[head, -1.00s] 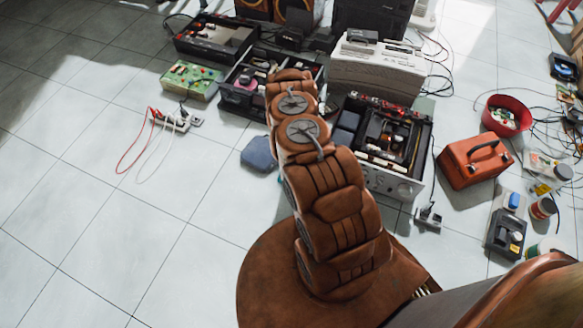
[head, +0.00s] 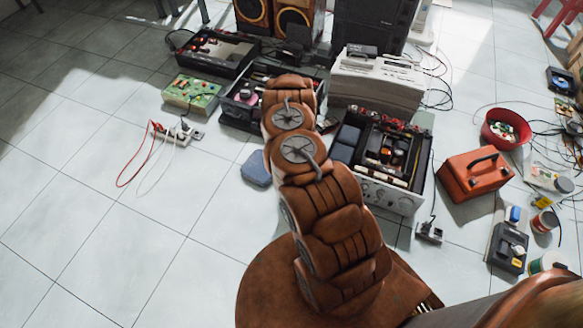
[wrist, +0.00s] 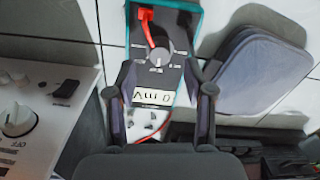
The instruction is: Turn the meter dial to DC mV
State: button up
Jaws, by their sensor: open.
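The meter (wrist: 185,30) lies on the floor in the wrist view, with a dark face and a teal edge. Its round grey dial (wrist: 159,58) has small white marks around it, too small to read for sure. A white display (wrist: 153,97) below the dial shows characters that look like "mV", turned in the picture. A red lead (wrist: 150,32) is at the upper part of the face. My gripper (wrist: 160,88) is open, its two dark fingers on either side of the meter's lower part, below the dial; contact cannot be told. In the head view my arm hides the meter and gripper.
A blue-grey case (wrist: 258,65) lies right of the meter, also left of my arm in the head view (head: 256,168). A white panel with a knob (wrist: 18,120) stands left. An opened device (head: 385,150) and an orange box (head: 474,174) are right. Left floor is mostly clear.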

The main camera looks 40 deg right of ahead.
notch_tip(320, 180, up, 8)
jog(key=shift+r, duration=0.15)
dwell(0.6)
dwell(0.5)
